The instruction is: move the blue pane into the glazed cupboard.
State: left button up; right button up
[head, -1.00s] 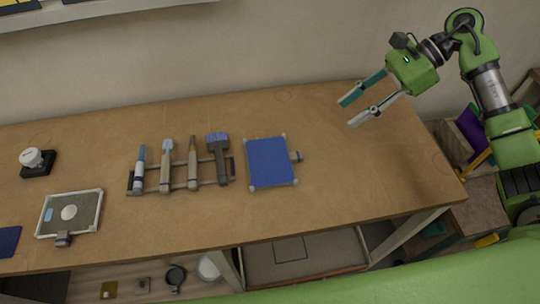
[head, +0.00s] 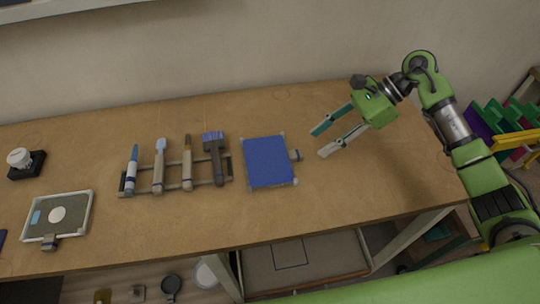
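The blue pane (head: 268,161) lies flat on the wooden table, with pale corner pieces and a small grey-blue tab (head: 296,155) on its right edge. My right gripper (head: 321,142) is open and empty. It hangs to the right of the pane, above the table, with its two fingers spread and pointing left toward the tab. It appears apart from the pane. My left gripper is not in view. No glazed cupboard can be made out in this view.
A rack (head: 206,184) with several brushes and tools stands left of the pane. A framed panel with a white disc (head: 72,228) lies at the front left, and a black-based white device (head: 20,158) sits behind it. The table (head: 360,185) is clear right of the pane.

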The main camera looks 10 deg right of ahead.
aim_at(299, 153)
jog(key=shift+a+f, duration=0.25)
jog(key=shift+a, duration=0.1)
jog(key=p+x, duration=0.1)
jog(key=x, duration=0.2)
jog(key=p+x, duration=0.1)
jog(key=shift+a+r+p, duration=0.1)
jog(key=shift+a+p, duration=0.25)
jog(key=shift+a, duration=0.25)
jog(key=shift+a+f, duration=0.2)
jog(key=shift+f, duration=0.15)
jog(key=shift+c, duration=0.5)
grip_shut()
